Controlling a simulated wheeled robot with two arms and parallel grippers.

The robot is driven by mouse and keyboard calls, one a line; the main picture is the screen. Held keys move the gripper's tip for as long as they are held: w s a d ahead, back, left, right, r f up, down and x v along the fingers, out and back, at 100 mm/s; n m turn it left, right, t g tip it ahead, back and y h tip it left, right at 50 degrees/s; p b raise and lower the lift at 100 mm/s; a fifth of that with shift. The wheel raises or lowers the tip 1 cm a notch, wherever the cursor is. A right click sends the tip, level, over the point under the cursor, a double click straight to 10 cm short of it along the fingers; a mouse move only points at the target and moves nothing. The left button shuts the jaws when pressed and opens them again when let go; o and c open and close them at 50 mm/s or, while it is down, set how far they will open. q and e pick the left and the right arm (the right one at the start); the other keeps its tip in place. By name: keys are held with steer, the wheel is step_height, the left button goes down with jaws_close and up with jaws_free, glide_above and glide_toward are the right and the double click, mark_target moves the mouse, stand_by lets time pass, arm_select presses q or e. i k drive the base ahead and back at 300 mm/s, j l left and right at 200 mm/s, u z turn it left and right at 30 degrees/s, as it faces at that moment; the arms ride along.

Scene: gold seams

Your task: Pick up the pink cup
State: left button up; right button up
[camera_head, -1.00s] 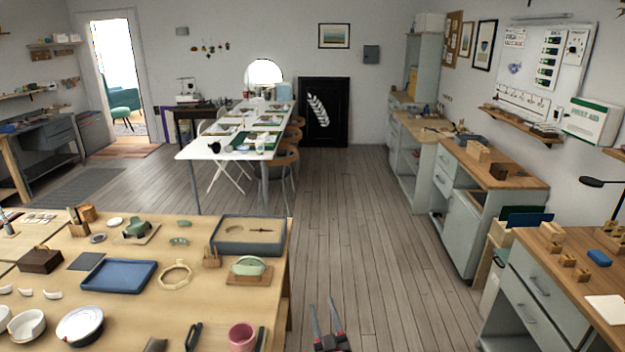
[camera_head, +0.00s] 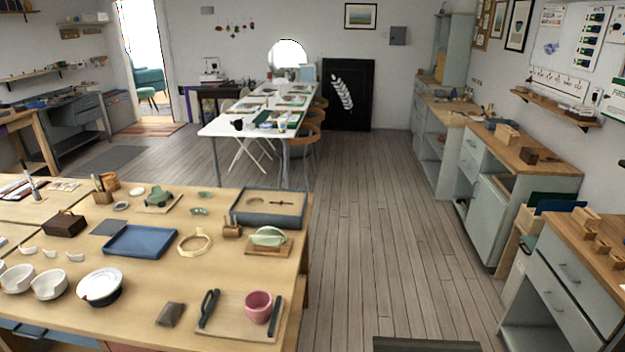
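The pink cup (camera_head: 258,306) stands upright on a wooden tray (camera_head: 228,322) with dark handles, near the front right corner of the wooden worktable (camera_head: 140,309). Its open top faces up and nothing touches it from above. Neither of my grippers shows in the head view now.
Open plank floor (camera_head: 365,250) lies right of the table. A dark mat edge (camera_head: 425,345) shows at the bottom.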

mark_target(259, 298)
steer(key=i+l+u, duration=0.3)
steer(key=i, duration=0.2)
steer(key=i+l+u, duration=0.3)
steer(key=i+l, duration=0.2)
